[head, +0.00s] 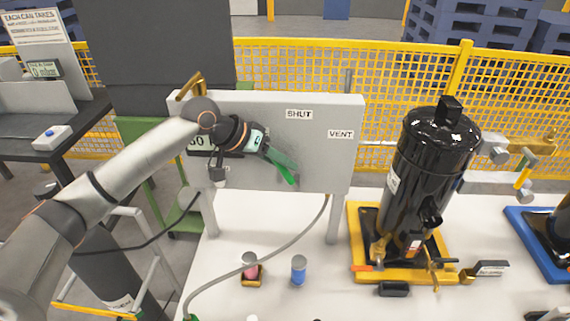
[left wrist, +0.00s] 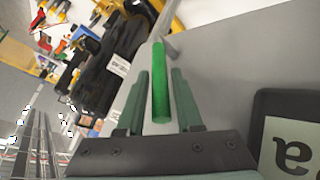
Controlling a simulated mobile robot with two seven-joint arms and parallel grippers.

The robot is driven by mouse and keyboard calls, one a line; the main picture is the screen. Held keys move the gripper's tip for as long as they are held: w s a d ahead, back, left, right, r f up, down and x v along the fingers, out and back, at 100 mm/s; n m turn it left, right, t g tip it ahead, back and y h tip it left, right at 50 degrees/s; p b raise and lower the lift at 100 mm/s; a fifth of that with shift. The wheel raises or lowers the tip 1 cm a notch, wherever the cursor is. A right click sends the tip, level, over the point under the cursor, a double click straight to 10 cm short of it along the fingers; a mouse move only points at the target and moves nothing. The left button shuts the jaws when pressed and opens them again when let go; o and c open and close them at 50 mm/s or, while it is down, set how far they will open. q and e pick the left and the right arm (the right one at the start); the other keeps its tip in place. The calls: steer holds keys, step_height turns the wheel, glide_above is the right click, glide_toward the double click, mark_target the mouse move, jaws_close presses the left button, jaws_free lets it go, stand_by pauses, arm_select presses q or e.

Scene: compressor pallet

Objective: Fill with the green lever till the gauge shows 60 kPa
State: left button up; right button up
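The green lever (head: 291,178) is on the front of a grey panel (head: 310,165) with SHUT and VENT labels. In the left wrist view the lever (left wrist: 160,85) stands between the two dark green fingers of my left gripper (left wrist: 161,100), with a narrow gap on each side. The gripper is open around it. In the head view my left gripper (head: 277,160) hides part of the lever. The dark gauge display (head: 197,142) is partly covered by my arm; its figure ends in 0, but I cannot read it fully. My right gripper is out of view.
A black tank (head: 430,165) stands in a yellow tray (head: 356,240) right of the panel. A hose (head: 265,262) runs down from the panel. A red can (head: 249,265) and a blue can (head: 298,270) stand on the white table. A yellow fence (head: 300,65) is behind.

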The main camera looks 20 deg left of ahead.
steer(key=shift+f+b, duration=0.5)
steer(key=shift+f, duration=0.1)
arm_select(q)
steer(key=v, duration=1.1)
steer(key=shift+r, duration=0.15)
